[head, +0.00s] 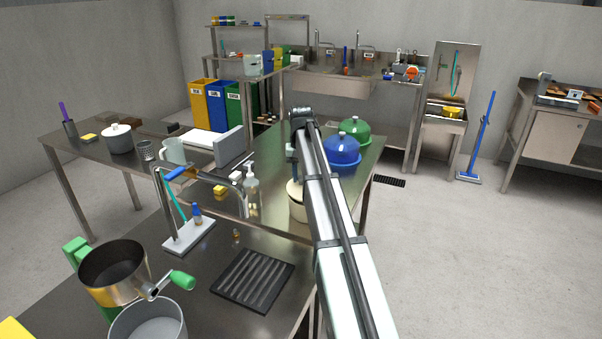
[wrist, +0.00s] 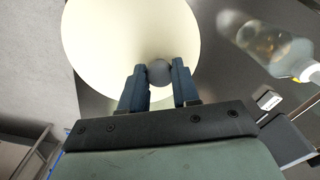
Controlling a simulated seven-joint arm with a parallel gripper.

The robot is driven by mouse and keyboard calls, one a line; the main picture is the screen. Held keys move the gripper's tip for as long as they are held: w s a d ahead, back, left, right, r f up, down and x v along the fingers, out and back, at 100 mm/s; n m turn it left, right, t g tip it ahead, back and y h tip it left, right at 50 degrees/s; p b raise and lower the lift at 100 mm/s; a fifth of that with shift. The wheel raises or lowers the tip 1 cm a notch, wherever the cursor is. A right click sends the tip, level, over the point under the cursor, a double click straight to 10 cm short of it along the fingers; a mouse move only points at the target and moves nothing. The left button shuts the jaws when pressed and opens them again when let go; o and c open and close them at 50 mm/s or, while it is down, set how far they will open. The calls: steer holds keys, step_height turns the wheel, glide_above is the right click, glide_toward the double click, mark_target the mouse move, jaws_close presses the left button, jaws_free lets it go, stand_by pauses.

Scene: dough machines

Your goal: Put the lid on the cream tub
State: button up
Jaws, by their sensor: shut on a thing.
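My gripper (wrist: 159,68) is shut on the grey round knob (wrist: 159,73) of the cream lid (wrist: 110,35). The lid fills the upper middle of the wrist view and hides what is under it.
A clear bottle (head: 251,190) stands left of the tub and also shows in the wrist view (wrist: 272,45). A blue dome (head: 341,151) and a green dome (head: 355,131) stand behind it to the right. A slicer-like machine (head: 228,146) is at the left. The table's right edge is close.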

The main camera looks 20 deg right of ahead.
steer(key=shift+f, duration=0.95)
stand_by(0.6)
steer(key=o, duration=1.1)
steer(key=shift+r, duration=0.15)
step_height(320, 180, up, 14)
steer(key=shift+f, duration=0.2)
